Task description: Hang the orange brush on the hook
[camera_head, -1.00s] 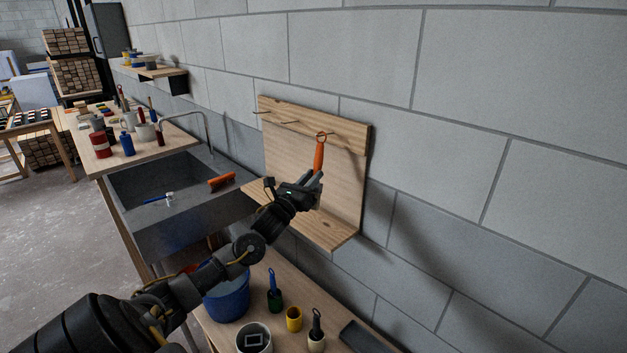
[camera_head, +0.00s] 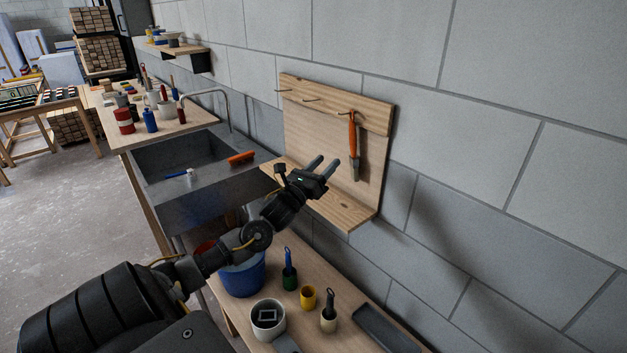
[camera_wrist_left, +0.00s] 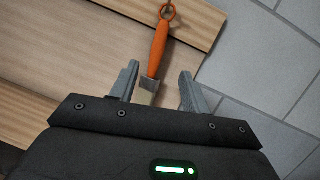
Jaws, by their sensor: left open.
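The orange brush (camera_head: 352,138) hangs by its top ring from the right hook (camera_head: 343,113) of the wooden hook board (camera_head: 330,100), bristle end down. In the left wrist view the brush (camera_wrist_left: 159,48) shows its orange handle, ring and metal band, beyond the fingers. My left gripper (camera_head: 325,165) is open and empty, to the left of and below the brush, apart from it. In the left wrist view the open fingers (camera_wrist_left: 157,84) stand either side of the brush's lower end. My right gripper is not in view.
Two other hooks (camera_head: 310,99) on the board are empty. A wooden ledge (camera_head: 345,208) juts out below. A blue bucket (camera_head: 243,277), yellow cup (camera_head: 308,297) and several pots stand on the lower bench.

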